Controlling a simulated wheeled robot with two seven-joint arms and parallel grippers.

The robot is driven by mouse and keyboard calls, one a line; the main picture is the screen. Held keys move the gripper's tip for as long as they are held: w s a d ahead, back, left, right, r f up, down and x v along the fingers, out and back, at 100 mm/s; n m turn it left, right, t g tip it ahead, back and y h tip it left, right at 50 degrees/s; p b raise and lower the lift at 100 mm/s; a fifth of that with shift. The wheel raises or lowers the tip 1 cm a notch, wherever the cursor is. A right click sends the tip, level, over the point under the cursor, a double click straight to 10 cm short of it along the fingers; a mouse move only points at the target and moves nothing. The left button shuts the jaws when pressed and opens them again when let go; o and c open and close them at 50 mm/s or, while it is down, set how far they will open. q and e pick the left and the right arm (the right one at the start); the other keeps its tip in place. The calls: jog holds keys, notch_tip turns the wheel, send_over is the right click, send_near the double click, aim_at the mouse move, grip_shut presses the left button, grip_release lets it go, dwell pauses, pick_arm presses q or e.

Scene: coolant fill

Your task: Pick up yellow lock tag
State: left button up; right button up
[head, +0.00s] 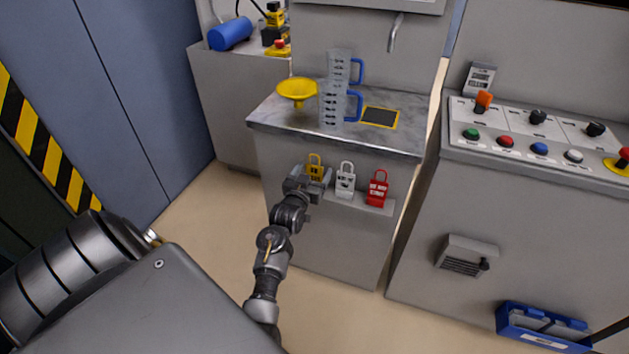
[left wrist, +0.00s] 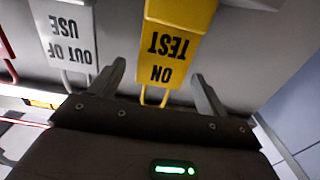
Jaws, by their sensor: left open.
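The yellow lock tag (head: 315,163) hangs on the front of the counter, leftmost of three tags, with its shackle at the top. In the left wrist view the yellow tag (left wrist: 178,42) appears upside down and reads "ON TEST". My left gripper (head: 309,180) is in front of its lower part and hides some of it. In the left wrist view the fingers of my left gripper (left wrist: 160,85) are open, one on each side of the tag's shackle end, with gaps to both sides. My right gripper is in neither view.
A white "OUT OF USE" tag (head: 345,180) hangs just right of the yellow one, then a red tag (head: 377,188). Above, the counter (head: 270,112) holds a yellow funnel (head: 297,91) and clear jugs (head: 333,103) with blue handles. A control console (head: 520,165) stands at right.

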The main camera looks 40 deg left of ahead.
pick_arm(q)
jog(key=c, duration=1.1)
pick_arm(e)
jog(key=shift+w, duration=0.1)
pick_arm(q)
jog(key=shift+o, duration=0.2)
